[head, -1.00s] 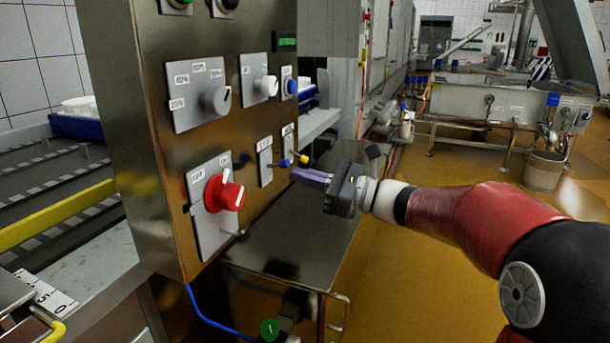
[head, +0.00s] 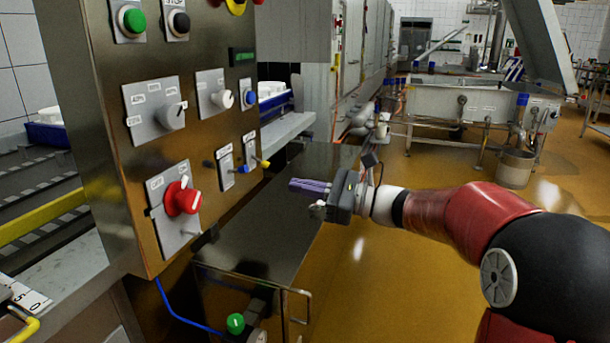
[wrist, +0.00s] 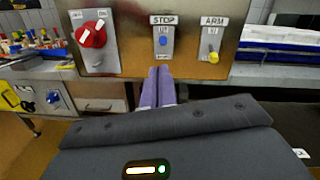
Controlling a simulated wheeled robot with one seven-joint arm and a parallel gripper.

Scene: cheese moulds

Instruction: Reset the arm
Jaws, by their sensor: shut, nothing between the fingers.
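My gripper (head: 292,186) is shut and empty, its purple fingers together, in front of the steel control panel (head: 120,75) and apart from it. In the wrist view the fingertips (wrist: 159,72) point at the panel's lower edge, below the STOP plate. The ARM plate (wrist: 222,31) has a yellow-tipped toggle (wrist: 213,58), its tip low on the plate. The yellow tip also shows in the head view (head: 265,163), left of and above the fingertips. The STOP plate (wrist: 162,20) beside it carries a blue-tipped toggle (wrist: 163,41).
A red rotary knob (head: 183,198) and grey knobs (head: 171,116) sit on the panel. A green button (head: 132,19) is at its top left. A steel cabinet (head: 265,225) stands below and behind the gripper. Open floor (head: 370,285) lies to the right.

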